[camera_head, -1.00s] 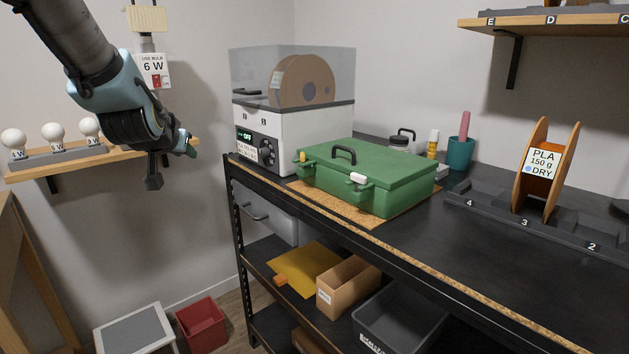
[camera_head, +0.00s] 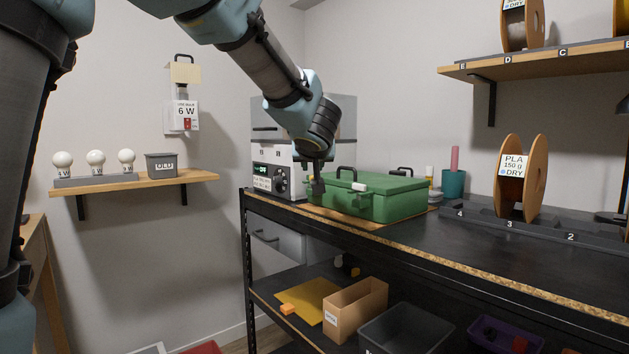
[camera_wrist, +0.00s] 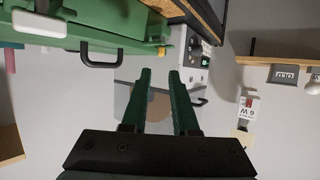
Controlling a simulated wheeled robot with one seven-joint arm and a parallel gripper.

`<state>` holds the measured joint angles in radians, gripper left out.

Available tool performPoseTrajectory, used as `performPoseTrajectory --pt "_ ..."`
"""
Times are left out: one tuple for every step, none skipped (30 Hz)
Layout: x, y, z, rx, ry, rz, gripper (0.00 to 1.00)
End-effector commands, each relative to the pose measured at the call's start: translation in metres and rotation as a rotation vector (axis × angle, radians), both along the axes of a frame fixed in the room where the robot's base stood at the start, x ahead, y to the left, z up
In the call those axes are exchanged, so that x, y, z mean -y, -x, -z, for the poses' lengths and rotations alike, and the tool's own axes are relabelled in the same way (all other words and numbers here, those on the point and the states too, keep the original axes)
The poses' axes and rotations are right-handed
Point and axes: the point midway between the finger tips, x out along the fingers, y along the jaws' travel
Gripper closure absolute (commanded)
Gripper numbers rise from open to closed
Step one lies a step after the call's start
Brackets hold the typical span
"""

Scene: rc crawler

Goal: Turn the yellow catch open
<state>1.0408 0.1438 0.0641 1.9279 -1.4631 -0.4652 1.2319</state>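The green case (camera_head: 390,205) lies closed on the bench, with a black handle and a white catch (camera_head: 360,187) on its front. In the wrist view the case (camera_wrist: 110,22) is at upper left, seen upside down, with the white catch (camera_wrist: 38,23) at its left. My gripper (camera_head: 318,188) is before the case's left end. Its two green fingers (camera_wrist: 160,75) are apart, with nothing between them.
A white dryer (camera_head: 280,170) stands just left of the case. A spool (camera_head: 515,180) stands in a rack at right. A wall shelf (camera_head: 150,183) holds bulbs and a grey bin at left. The bench front between case and rack is clear.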

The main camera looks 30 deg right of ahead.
Motion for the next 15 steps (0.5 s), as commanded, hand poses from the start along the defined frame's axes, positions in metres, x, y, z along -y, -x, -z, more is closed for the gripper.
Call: performPoseTrajectory --pt "0.004 -0.009 0.007 -0.001 -0.001 -0.001 0.72" --pt "0.007 -0.014 0.010 -0.001 -0.001 -0.002 0.72" --pt "0.010 -0.020 0.013 0.000 -0.001 -0.003 0.72" --pt "0.012 -0.025 0.015 0.000 -0.001 -0.003 0.72" --pt "0.014 -0.030 0.017 -0.001 -0.001 -0.002 0.72" --pt "0.017 -0.036 0.020 0.000 -0.001 -0.003 0.72" --pt "0.020 -0.040 0.021 0.000 0.000 -0.002 0.72" --pt "0.022 -0.044 0.023 -0.001 0.000 -0.002 0.72" --pt "0.024 -0.049 0.026 -0.001 -0.001 -0.001 0.72" --pt "0.026 -0.052 0.026 0.000 0.000 -0.001 0.72" --pt "0.028 -0.055 0.028 -0.001 0.000 -0.001 0.72" --pt "0.029 -0.059 0.029 -0.001 0.000 -0.001 0.72" --pt "0.031 -0.061 0.030 0.000 0.000 -0.001 0.72" --pt "0.031 -0.063 0.030 0.000 0.000 -0.001 0.72" --pt "0.032 -0.065 0.032 0.000 0.000 -0.001 0.72"
